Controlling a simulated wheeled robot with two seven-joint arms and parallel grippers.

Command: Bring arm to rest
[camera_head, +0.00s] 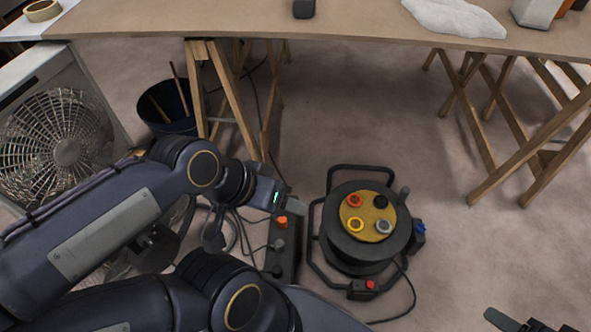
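My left arm comes in from the left across the lower part of the head view. Its dark wrist with a small green light leads to my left gripper (288,200), which hangs above the floor just left of the cable reel. The fingers are small and seen at a poor angle, so their opening cannot be told. I see nothing clearly held there. Only the tip of my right gripper (522,323) shows at the bottom right edge, low over bare floor; the rest of it is cut off.
A black cable reel (346,247) with a yellow face stands on the floor. A dark socket box (282,262) with an orange switch is close under my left wrist. A fan (66,150), a dark bucket (170,124) and a trestle table (370,24) stand beyond. Floor right of the reel is clear.

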